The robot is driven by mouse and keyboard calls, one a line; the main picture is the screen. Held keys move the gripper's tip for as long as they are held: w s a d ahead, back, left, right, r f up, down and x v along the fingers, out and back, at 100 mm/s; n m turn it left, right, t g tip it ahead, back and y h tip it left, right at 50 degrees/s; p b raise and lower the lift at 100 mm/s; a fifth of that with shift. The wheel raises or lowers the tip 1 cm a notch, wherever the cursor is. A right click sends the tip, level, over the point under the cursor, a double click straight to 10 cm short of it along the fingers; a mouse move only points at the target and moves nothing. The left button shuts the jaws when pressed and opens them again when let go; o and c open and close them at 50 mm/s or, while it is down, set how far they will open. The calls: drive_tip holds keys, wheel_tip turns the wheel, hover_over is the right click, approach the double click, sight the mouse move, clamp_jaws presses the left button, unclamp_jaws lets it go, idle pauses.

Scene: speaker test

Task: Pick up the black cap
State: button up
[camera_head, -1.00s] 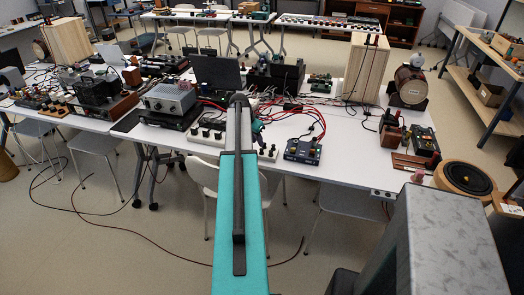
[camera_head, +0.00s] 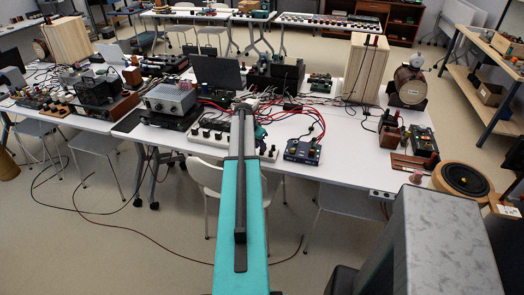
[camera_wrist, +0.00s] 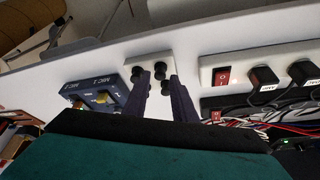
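Several small black caps sit on a white block in the wrist view; one black cap (camera_wrist: 160,67) shows between my fingertips. The white block (camera_wrist: 150,56) lies near the table edge. My gripper (camera_wrist: 159,80) is open, its two dark fingers apart and pointing at the block, with their tips overlapping it in the picture. I cannot tell whether either finger touches a cap. In the head view my arm hides most of the gripper and of the caps there.
A blue box (camera_head: 302,151) with coloured terminals stands on the white table (camera_head: 345,160), and also shows in the wrist view (camera_wrist: 95,97). A white power strip (camera_wrist: 240,68) with a red switch and black plugs is close on the right. Red cables (camera_head: 310,118) lie behind.

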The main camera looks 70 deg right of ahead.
drive_tip(key=shift+p+x, duration=0.3)
drive_tip(key=shift+x, duration=1.05)
drive_tip(key=shift+c, duration=0.5)
clamp_jaws()
